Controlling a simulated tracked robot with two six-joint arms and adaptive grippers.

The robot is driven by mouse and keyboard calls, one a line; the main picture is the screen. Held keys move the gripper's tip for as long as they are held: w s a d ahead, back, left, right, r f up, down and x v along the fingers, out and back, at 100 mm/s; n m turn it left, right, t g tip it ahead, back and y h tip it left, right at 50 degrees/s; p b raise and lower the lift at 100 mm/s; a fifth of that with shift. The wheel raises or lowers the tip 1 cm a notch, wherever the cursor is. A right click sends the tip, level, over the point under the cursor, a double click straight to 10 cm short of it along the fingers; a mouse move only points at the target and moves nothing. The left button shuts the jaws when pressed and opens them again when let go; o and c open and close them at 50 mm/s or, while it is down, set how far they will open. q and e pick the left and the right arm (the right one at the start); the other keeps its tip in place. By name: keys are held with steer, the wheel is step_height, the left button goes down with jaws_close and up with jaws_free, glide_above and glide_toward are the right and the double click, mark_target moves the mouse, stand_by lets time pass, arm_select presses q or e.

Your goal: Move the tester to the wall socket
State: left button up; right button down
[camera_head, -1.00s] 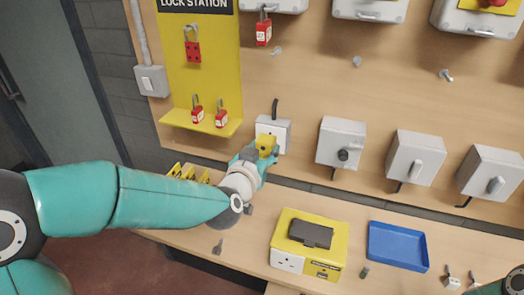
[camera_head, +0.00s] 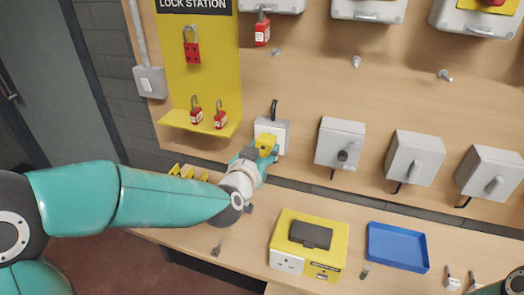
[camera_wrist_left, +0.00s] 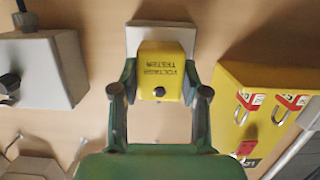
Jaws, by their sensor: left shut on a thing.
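The yellow voltage tester (camera_head: 265,145) is held by my left gripper (camera_head: 256,152) in front of the white wall socket (camera_head: 281,134). In the left wrist view the tester (camera_wrist_left: 160,75) sits between the two fingers of the gripper (camera_wrist_left: 160,92), with its lettering upside down. The socket box (camera_wrist_left: 161,31) shows behind the tester in that view; the tester covers most of its face. I cannot tell whether the tester touches the socket. My right gripper is not visible; only a bit of the right arm shows at the lower right corner.
A yellow lock station (camera_head: 203,75) with red padlocks hangs to the left. Grey switch boxes (camera_head: 341,142) line the wall to the right. A yellow box with a socket (camera_head: 318,263) and a blue tray (camera_head: 398,246) rest on the bench below.

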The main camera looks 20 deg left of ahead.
arm_select(q)
steer(key=shift+w, duration=0.35)
stand_by(0.7)
steer(key=o, duration=0.8)
steer(key=shift+r, duration=0.1)
steer(key=shift+o, duration=1.3)
steer(key=shift+w, duration=0.1)
steer(key=shift+s+b, duration=0.45)
steer(key=shift+s, duration=2.5)
glide_toward(263, 154)
steer(key=shift+s+f+b, duration=0.2)
steer(key=shift+s, duration=0.65)
steer(key=shift+s+f+b, duration=0.15)
steer(key=shift+s+f, duration=0.05)
steer(key=shift+s, duration=0.65)
